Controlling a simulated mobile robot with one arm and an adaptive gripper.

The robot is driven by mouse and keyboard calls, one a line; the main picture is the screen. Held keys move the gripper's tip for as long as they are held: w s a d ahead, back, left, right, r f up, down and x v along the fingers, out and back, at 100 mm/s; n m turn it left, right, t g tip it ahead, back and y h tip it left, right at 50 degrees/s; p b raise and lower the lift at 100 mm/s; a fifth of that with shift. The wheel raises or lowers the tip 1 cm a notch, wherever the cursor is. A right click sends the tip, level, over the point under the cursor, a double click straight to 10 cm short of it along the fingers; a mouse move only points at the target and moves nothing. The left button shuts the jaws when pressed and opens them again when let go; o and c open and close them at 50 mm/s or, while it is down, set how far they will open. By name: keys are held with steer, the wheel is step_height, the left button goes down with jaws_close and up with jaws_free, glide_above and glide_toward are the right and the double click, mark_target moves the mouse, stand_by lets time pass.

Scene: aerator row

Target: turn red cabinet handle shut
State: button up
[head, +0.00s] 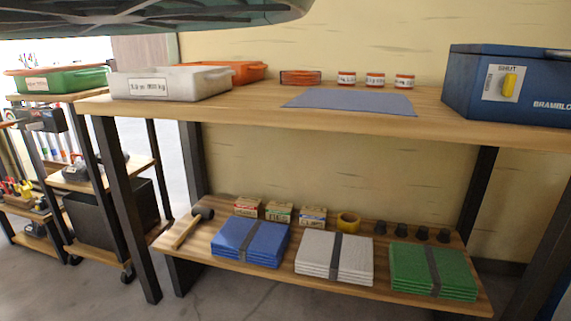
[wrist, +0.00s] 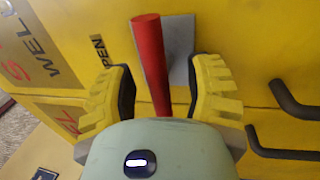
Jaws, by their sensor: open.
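The red handle (wrist: 151,60) shows in the wrist view as a straight red bar in front of a grey plate (wrist: 181,45) on a yellow cabinet face (wrist: 235,30). Lettering partly reading "OPEN" is left of the handle. My gripper (wrist: 162,80) is open, one yellow-padded finger on each side of the bar. A gap shows between the bar and each finger. The bar's lower end is hidden behind my gripper's body. The handle and the cabinet are not seen in the head view.
Black bent bars (wrist: 290,105) stick out at the right of the wrist view. The head view shows a wooden workbench (head: 250,105) with bins, jars and a blue box (head: 520,85). Its lower shelf (head: 300,275) carries folded stacks and a mallet (head: 190,230).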

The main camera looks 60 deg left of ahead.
steer(key=shift+s, duration=0.15)
steer(key=v, duration=1.2)
stand_by(0.7)
